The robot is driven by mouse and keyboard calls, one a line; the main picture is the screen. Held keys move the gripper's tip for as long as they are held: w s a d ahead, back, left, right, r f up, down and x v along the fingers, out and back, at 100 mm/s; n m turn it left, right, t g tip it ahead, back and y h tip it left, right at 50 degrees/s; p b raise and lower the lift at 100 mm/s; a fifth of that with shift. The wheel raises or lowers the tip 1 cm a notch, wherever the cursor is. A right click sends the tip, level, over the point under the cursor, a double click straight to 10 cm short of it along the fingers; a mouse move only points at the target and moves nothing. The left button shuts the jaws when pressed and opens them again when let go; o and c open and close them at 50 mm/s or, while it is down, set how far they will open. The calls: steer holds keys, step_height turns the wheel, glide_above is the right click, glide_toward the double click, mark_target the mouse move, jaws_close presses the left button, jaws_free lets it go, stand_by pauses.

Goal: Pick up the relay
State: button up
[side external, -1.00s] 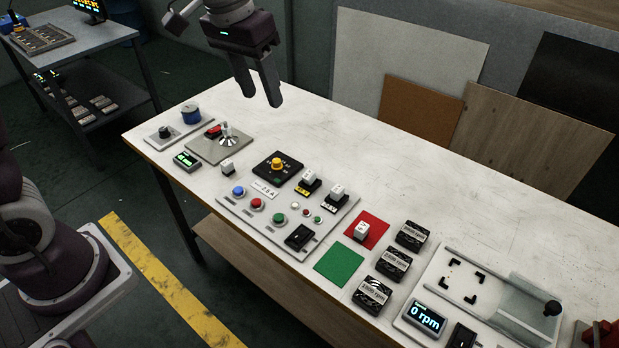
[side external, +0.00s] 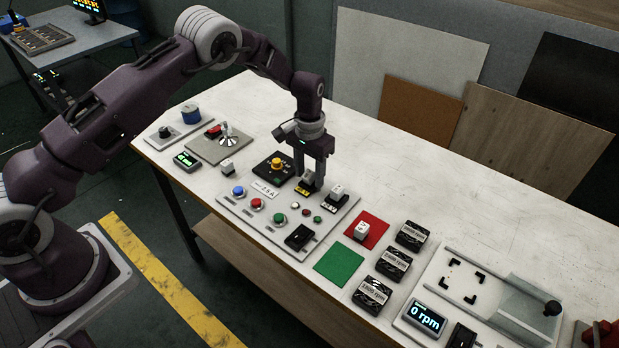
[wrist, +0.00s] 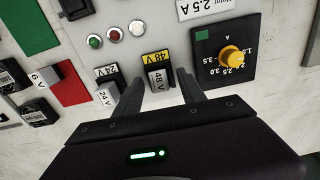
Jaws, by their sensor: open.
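Several white block relays are in view. The 48 V relay (wrist: 158,78) sits on a yellow-labelled socket, and it is partly hidden by my fingers in the side view (side external: 307,180). My gripper (side external: 313,182) points down over it, open. In the wrist view, my fingers (wrist: 159,80) stand on either side of this relay, with a gap on the right; contact is not clear. The 24 V relay (side external: 337,190) sits on the neighbouring socket, close to my left finger in the wrist view (wrist: 108,93). A 6 V relay (side external: 361,230) stands on the red square (side external: 373,222).
A black dial plate with a yellow knob (side external: 277,162) lies close beside my gripper. The button panel (side external: 250,216) is in front. Another white block (side external: 227,167) stands left. Black rpm-labelled boxes (side external: 394,263) stand right. The back of the table (side external: 420,185) is clear.

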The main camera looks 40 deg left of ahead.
jaws_close()
steer(key=shift+r, duration=0.15)
